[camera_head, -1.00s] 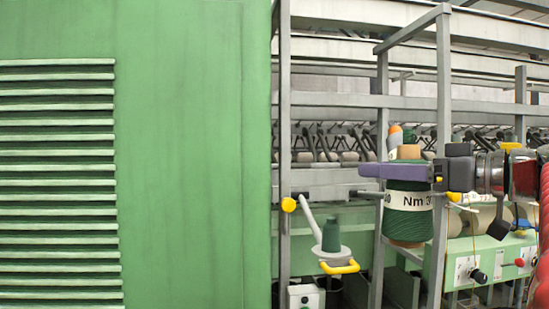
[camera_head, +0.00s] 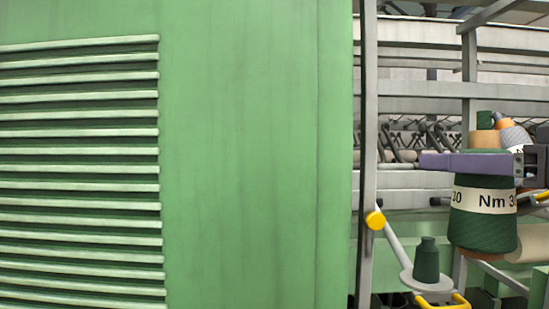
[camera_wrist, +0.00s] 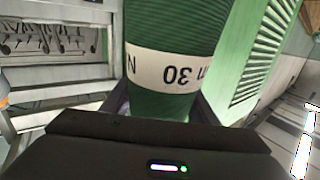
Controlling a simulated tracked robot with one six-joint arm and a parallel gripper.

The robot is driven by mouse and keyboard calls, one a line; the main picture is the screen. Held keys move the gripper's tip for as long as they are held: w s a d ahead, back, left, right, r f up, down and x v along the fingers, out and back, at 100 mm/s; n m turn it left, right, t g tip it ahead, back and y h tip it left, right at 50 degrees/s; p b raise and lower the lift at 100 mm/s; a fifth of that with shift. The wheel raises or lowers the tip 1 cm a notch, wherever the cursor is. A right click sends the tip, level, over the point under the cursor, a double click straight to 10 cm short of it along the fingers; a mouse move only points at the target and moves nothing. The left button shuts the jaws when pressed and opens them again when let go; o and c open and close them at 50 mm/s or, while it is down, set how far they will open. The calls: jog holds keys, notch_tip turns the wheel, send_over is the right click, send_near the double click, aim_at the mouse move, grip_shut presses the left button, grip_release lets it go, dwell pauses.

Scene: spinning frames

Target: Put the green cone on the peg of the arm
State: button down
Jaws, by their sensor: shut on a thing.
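A large dark green cone of yarn (camera_head: 483,228) with a white "Nm 30" label hangs upright at the right of the head view. Its tan top shows above the fingers. My gripper (camera_head: 470,162) is shut around its upper part with purple fingers. In the wrist view the cone (camera_wrist: 172,28) fills the middle, between the fingers. A pale slanted arm (camera_head: 397,243) with a yellow knob carries a round plate (camera_head: 408,279), left of and lower than the held cone. A small dark green cone-shaped piece (camera_head: 427,262) stands on the plate; I cannot tell whether it is the peg.
A large green louvred panel (camera_head: 240,150) fills the left of the head view. A grey upright post (camera_head: 369,120) stands at its edge. A yellow handle (camera_head: 440,300) is below the plate. Frame rails and more bobbins (camera_head: 515,137) are behind my gripper.

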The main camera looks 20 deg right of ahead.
jog(key=shift+w, duration=0.25)
dwell(0.3)
jog(key=shift+w, duration=0.15)
jog(key=shift+w+d, duration=1.8)
jog(key=shift+w, duration=4.15)
notch_tip(320, 180, down, 10)
jog(key=shift+s, duration=0.2)
jog(key=c, duration=0.6)
grip_release()
jog(key=shift+c, duration=0.2)
jog(key=shift+s, duration=0.15)
jog(key=v, duration=1.3)
jog(key=shift+s, duration=0.3)
